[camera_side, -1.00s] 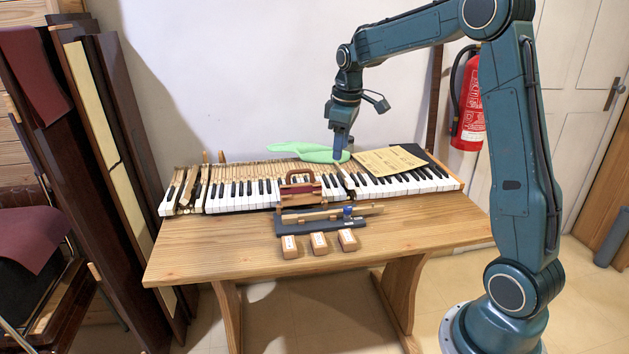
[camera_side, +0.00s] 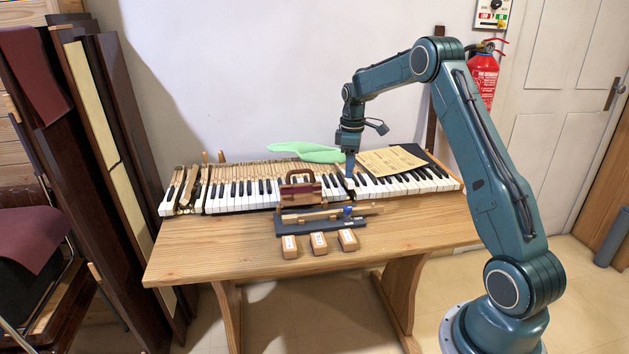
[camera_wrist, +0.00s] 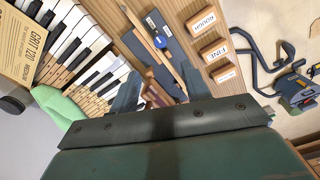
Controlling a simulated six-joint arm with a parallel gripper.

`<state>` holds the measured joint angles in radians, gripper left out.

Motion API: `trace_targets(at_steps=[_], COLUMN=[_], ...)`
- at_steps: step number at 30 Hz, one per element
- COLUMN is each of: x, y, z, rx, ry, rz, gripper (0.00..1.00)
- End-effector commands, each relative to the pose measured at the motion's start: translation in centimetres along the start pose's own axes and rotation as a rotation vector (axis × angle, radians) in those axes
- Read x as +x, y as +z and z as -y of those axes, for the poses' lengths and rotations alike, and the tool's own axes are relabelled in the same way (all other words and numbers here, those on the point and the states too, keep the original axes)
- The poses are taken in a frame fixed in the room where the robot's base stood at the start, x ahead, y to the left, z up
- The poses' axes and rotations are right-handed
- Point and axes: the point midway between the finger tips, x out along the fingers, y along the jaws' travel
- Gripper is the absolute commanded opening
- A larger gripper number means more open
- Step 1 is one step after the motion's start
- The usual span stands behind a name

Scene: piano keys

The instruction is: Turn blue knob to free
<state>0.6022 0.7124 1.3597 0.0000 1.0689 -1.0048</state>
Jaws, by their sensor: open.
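The blue knob (camera_side: 347,211) sits on the dark grey fixture (camera_side: 292,228) at the front of the keyboard, beside a long wooden stick (camera_side: 320,214). In the wrist view the blue knob (camera_wrist: 160,42) shows with the fixture (camera_wrist: 180,55) around it; the small white markings there are too small to read. My gripper (camera_side: 350,176) points down above the white keys, behind and above the knob and apart from it. In the wrist view my gripper (camera_wrist: 160,90) has its two fingers spread with nothing held. The knob lies ahead of the fingertips.
Several small labelled wooden blocks (camera_side: 319,243) stand in front of the fixture. A wooden holder with a handle (camera_side: 301,190) stands behind it. A green cloth (camera_side: 308,152) and a tan sandpaper sheet (camera_side: 391,160) lie at the back. The table's front (camera_side: 210,254) is clear.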

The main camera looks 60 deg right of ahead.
Motion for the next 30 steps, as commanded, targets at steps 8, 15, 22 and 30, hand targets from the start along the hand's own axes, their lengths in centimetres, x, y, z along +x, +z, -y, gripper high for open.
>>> trace_targets(at_steps=[8,15,22,30], x=[2.1,5.5,9.0,12.4], y=[0.0,0.0,0.0,0.0], z=[0.1,0.1,0.1,0.1], rx=[0.000,0.000,0.000,0.000], ry=[-0.003,-0.004,-0.003,-0.002], rz=[0.002,0.003,0.002,0.001], gripper=[0.47,0.47,0.47,0.47])
